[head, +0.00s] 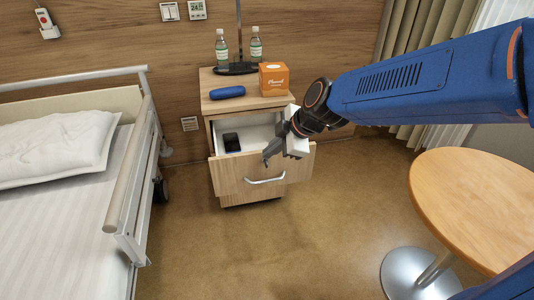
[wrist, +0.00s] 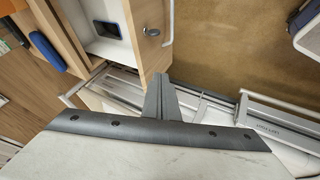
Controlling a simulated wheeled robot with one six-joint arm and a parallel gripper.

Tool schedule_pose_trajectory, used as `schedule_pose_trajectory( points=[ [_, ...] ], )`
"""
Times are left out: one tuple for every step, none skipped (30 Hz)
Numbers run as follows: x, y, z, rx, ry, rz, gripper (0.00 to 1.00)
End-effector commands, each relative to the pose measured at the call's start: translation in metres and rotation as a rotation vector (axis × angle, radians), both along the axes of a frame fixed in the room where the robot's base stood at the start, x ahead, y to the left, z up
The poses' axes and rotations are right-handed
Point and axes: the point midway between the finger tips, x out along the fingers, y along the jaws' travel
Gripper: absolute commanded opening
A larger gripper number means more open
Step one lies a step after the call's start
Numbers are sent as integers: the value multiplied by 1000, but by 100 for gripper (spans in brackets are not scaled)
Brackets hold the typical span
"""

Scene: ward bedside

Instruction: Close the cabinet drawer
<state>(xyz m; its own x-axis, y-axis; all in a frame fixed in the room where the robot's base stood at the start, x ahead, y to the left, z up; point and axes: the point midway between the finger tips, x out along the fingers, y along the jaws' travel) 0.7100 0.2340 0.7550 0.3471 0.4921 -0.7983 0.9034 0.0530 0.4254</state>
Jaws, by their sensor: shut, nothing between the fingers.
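The bedside cabinet (head: 232,105) stands against the wall with its upper drawer pulled out. The wooden drawer front (head: 235,172) has a curved silver handle (head: 265,181). A small black device (head: 231,142) lies inside the white drawer, and it also shows in the wrist view (wrist: 107,30). My gripper (head: 267,157) is shut and empty, with its fingers by the top edge of the drawer front. In the wrist view the fingertips (wrist: 160,78) lie near the wooden drawer front (wrist: 150,50). I cannot tell if they touch it. My gripper hides part of the drawer's right side.
On the cabinet top are a blue case (head: 227,92), an orange box (head: 273,78), two bottles (head: 256,48) and a dark lamp base (head: 236,69). A bed (head: 128,195) stands left and a round table (head: 475,195) right. The floor (head: 270,245) in front is clear.

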Motion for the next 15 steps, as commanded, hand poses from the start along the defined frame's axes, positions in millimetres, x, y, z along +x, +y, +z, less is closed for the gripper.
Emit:
schedule_pose_trajectory(
  points=[
    [2, 3, -6, -2, 3, 1, 0],
    [3, 5, -10, -2, 2, 2, 0],
    [5, 8, -15, -3, 3, 1, 0],
    [7, 11, -18, -2, 4, 0, 0],
    [8, 13, -22, -1, 3, 0, 0],
    [10, 15, -27, -3, 3, 1, 0],
    [12, 18, -31, -2, 4, 0, 0],
    [14, 20, -34, -2, 3, -1, 0],
    [16, 23, -38, -2, 3, 0, 0],
    [17, 25, -42, -2, 4, 0, 0],
    [18, 27, -46, -1, 4, 0, 0],
    [21, 30, -50, -2, 3, 0, 0],
    [22, 32, -54, -2, 3, 0, 0],
    [23, 34, -57, -1, 4, 0, 0],
    [26, 37, -62, -2, 3, 0, 0]
  ],
)
